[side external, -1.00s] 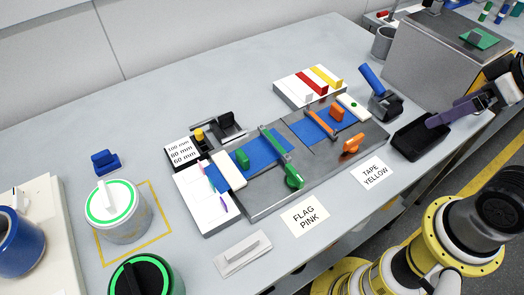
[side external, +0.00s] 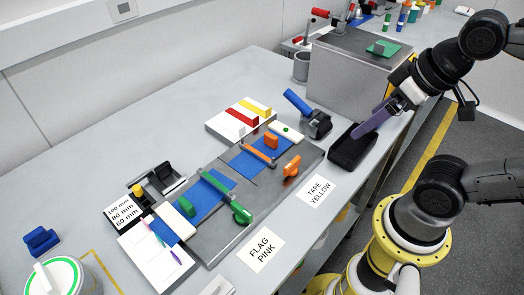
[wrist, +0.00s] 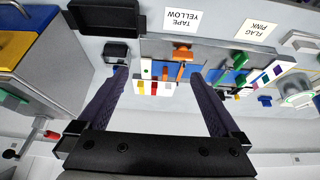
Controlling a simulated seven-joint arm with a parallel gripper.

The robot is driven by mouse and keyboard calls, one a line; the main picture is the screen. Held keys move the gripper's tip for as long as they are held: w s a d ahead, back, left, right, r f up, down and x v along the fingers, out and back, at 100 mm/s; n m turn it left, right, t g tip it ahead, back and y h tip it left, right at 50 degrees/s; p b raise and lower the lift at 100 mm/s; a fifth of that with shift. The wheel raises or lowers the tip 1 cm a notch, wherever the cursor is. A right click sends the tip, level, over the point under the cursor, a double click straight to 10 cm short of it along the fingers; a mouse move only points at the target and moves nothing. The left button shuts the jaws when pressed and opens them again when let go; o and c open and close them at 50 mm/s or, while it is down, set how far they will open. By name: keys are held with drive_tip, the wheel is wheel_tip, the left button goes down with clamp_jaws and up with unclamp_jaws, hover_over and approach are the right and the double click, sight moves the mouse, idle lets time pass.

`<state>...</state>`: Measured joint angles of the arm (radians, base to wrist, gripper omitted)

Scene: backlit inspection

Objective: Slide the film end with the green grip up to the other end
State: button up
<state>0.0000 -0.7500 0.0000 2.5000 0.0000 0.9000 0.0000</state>
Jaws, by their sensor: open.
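Two blue film pieces lie on a grey metal plate (side external: 226,245). The left film (side external: 216,195) carries a green grip (side external: 190,202) and is crossed by a bar with a green lever (side external: 240,213). The right film (side external: 247,164) carries an orange grip (side external: 271,141) and is crossed by an orange bar (side external: 257,155). A bare strip of plate shows between the films. My gripper (side external: 358,132) has purple fingers and appears over or in front of the black tray, away from the films. In the wrist view my gripper (wrist: 158,73) is open, with nothing between its fingers.
A grey box (side external: 345,75) stands farther back. Label cards lie along the front.

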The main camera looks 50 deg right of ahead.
drive_tip(key=c, duration=0.3)
drive_tip(key=w+a+r+n, duration=0.3)
drive_tip(key=w+r+n, duration=0.4)
drive_tip(key=r, duration=0.2)
drive_tip(key=n+g, duration=0.6)
drive_tip(key=n, duration=0.5)
hover_over(185, 202)
wheel_tip(185, 202, down, 12)
wheel_tip(185, 202, down, 14)
drive_tip(key=shift+r, duration=0.1)
